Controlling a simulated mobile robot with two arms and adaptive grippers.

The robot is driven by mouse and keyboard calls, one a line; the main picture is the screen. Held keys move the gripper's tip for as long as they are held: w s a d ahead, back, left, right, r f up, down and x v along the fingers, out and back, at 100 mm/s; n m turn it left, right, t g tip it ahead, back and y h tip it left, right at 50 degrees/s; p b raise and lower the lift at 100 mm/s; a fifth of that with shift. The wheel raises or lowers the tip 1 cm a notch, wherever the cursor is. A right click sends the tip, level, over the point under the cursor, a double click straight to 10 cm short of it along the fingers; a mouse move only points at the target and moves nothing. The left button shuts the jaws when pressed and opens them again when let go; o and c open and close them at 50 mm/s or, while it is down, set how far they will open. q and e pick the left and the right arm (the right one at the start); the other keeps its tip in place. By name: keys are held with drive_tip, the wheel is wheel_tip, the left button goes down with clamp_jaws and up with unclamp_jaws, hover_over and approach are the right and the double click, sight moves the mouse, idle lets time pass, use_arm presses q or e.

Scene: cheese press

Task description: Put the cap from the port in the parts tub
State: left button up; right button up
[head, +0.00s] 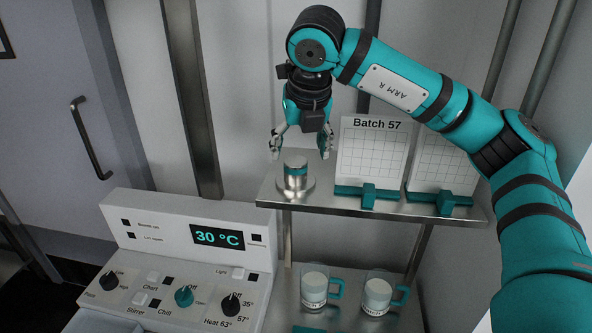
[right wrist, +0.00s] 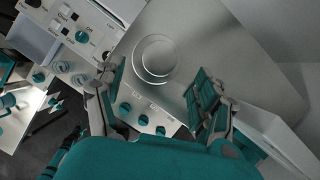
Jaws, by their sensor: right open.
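A short, round metal piece with a teal band, which looks like the cap on its port (head: 295,169), stands upright on a wider round base near the left end of the metal shelf. In the right wrist view it shows from above as pale concentric circles (right wrist: 157,57). My right gripper (head: 300,153) hangs pointing down just above it, with its fingers apart and empty. The right wrist view shows the fingers (right wrist: 160,92) spread, with the round piece beyond the tips. I cannot clearly identify the parts tub. My left gripper is not seen.
The metal shelf (head: 390,210) also carries a Batch 57 card (head: 371,150) in a teal holder and a second card (head: 440,162). Two mugs (head: 314,287) (head: 378,292) stand below. A control panel (head: 180,265) reading 30 °C is at lower left.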

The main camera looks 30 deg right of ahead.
sight(296, 160)
drive_tip(key=shift+w+f+p, duration=0.3)
drive_tip(key=shift+f+p, duration=0.1)
drive_tip(key=shift+f, duration=0.05)
drive_tip(key=p+x, duration=0.2)
drive_tip(key=x, duration=0.1)
drive_tip(key=shift+w+d+f, duration=0.1)
drive_tip(key=shift+w+f, duration=0.1)
drive_tip(key=shift+w, duration=0.1)
drive_tip(key=shift+w+f, duration=0.15)
drive_tip(key=shift+f, duration=0.3)
drive_tip(key=shift+c, duration=0.2)
drive_tip(key=c, duration=1.4)
clamp_jaws()
drive_tip(key=shift+r, duration=0.1)
